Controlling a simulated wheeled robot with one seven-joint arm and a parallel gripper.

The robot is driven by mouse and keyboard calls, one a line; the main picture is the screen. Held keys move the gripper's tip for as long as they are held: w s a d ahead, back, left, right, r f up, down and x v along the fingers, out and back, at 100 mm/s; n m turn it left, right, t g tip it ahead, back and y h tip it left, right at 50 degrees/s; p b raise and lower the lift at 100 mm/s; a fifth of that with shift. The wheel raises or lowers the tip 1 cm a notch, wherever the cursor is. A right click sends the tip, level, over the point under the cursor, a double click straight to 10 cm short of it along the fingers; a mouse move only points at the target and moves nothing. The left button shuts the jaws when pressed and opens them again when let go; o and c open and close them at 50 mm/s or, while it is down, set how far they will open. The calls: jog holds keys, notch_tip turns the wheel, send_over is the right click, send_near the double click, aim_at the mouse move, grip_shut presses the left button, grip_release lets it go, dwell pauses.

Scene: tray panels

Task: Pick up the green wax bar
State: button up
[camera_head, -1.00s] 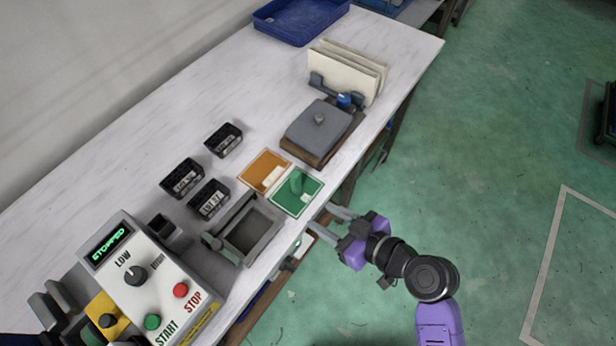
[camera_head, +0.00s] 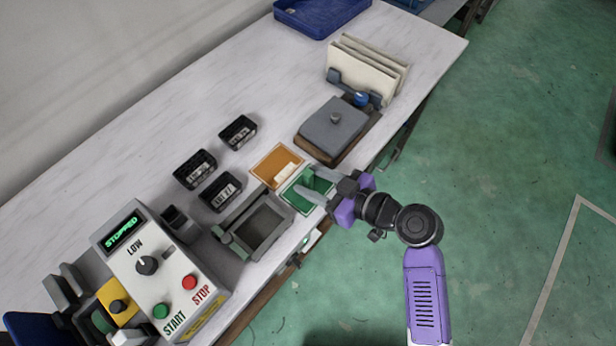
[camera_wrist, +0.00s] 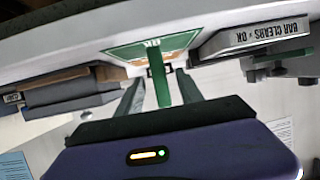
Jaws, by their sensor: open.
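The green wax bar (camera_wrist: 160,88) shows in the wrist view as a narrow green upright strip between my two fingers. It stands on the green mat (camera_wrist: 120,53), which also shows in the head view (camera_head: 296,203). My gripper (camera_head: 307,180) is open at the mat, with one finger on each side of the bar. In the wrist view the fingers of my gripper (camera_wrist: 159,80) appear apart from the bar. In the head view the fingers partly hide the bar and mat.
An orange mat (camera_head: 268,165) adjoins the green one. A grey block on a brown base (camera_head: 333,130) lies behind, and a grey tray frame (camera_head: 232,240) lies in front. Several black bins (camera_head: 195,169) stand left. A control box (camera_head: 170,262) reads STOPPED.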

aim_at(300, 184)
jog(key=x, duration=0.4)
jog(key=shift+a+p, duration=0.1)
jog(key=shift+p, duration=0.25)
jog(key=shift+c, duration=0.4)
grip_shut()
jog(key=shift+r, duration=0.1)
